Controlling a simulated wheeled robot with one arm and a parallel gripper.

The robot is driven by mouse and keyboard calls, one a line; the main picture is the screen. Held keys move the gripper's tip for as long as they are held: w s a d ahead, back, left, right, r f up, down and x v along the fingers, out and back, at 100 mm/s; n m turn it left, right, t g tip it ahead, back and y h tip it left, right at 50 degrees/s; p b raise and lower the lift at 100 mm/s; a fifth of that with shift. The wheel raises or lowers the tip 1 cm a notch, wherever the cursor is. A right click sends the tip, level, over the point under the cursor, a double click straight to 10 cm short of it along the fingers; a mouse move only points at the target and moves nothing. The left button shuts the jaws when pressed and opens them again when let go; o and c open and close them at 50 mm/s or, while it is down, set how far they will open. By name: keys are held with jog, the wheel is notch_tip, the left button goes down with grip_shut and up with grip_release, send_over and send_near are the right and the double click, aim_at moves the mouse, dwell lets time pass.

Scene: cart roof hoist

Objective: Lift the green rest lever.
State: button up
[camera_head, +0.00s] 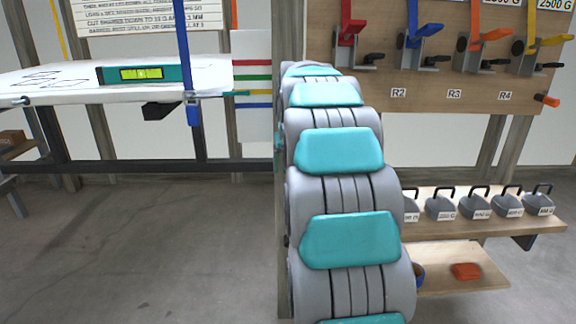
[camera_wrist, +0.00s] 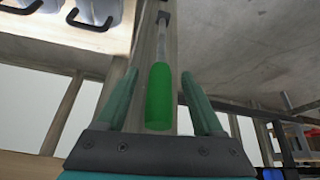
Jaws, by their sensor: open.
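The green rest lever (camera_wrist: 159,95) shows in the wrist view as a bright green handle on a grey metal shaft, pointing toward my gripper. My gripper (camera_wrist: 162,98) is open, with one dark green finger on each side of the handle. A gap shows between the handle and each finger, so I see no contact. In the head view my grey and teal arm fills the middle, and it hides the lever and my gripper.
A wooden board (camera_head: 400,75) with red, blue, orange and yellow levers stands at the right. A shelf (camera_head: 445,228) below it holds several grey weights. A white table (camera_head: 60,85) with a level (camera_head: 142,74) is at the left. The floor (camera_head: 130,250) at left is clear.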

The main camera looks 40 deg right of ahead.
jog(key=shift+r, duration=0.1)
jog(key=v, duration=0.7)
jog(key=shift+s+a+r+b, duration=0.15)
jog(key=shift+s+r+b, duration=0.05)
jog(key=shift+b, duration=0.25)
